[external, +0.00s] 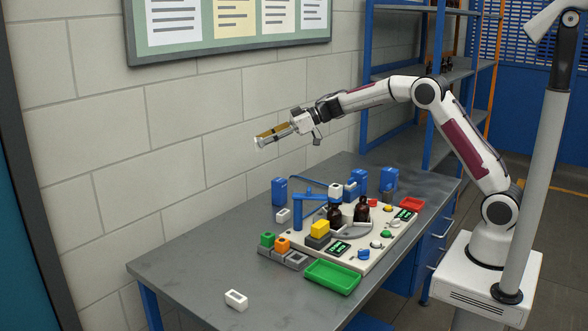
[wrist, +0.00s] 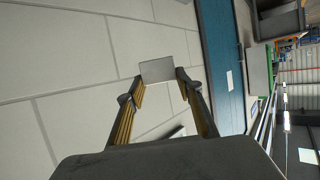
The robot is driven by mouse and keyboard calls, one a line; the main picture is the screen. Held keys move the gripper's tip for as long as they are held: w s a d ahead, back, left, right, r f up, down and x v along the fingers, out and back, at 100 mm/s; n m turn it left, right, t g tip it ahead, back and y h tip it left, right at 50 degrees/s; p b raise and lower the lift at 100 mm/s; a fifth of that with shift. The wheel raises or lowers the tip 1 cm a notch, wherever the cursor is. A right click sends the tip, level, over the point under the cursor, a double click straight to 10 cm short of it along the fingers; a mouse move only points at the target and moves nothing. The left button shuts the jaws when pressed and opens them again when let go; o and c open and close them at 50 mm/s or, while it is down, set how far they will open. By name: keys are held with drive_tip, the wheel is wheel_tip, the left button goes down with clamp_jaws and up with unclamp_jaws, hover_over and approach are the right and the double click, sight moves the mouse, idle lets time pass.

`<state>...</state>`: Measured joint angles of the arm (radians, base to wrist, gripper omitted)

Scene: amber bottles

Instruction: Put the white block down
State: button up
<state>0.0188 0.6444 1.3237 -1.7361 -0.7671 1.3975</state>
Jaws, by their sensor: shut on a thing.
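My gripper (external: 264,138) is raised high above the left part of the table, near the wall, pointing left. In the wrist view my gripper (wrist: 160,88) is shut on a pale block (wrist: 164,70), which looks light grey and sits between the fingertips. In the external view the held white block (external: 259,143) is small at the tip of the fingers. It is well clear of the table.
The grey table (external: 185,270) has free room at its left. A board (external: 385,245) with dark bottles (external: 362,210), buttons and displays fills the right. A green tray (external: 332,276), red tray (external: 411,204), coloured blocks and blue bins (external: 279,191) surround it. The wall is behind.

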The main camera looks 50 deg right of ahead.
drive_tip(key=shift+w+a+f+n+g+y, duration=0.1)
drive_tip(key=shift+a+f+n+g+y, duration=0.2)
drive_tip(key=shift+a+n+g+y, duration=0.35)
drive_tip(key=s+f+n+g+y, duration=0.2)
drive_tip(key=f+n+g, duration=0.4)
drive_tip(key=f, duration=0.6)
drive_tip(key=shift+s+a+f, duration=0.25)
drive_tip(key=shift+s+a, duration=0.1)
drive_tip(key=shift+s, duration=0.4)
drive_tip(key=shift+f+g+y, duration=0.1)
drive_tip(key=shift+g+y, duration=0.15)
wheel_tip(320, 180, down, 13)
drive_tip(key=shift+f, duration=0.15)
drive_tip(key=shift+f, duration=2.05)
drive_tip(key=shift+f, duration=0.15)
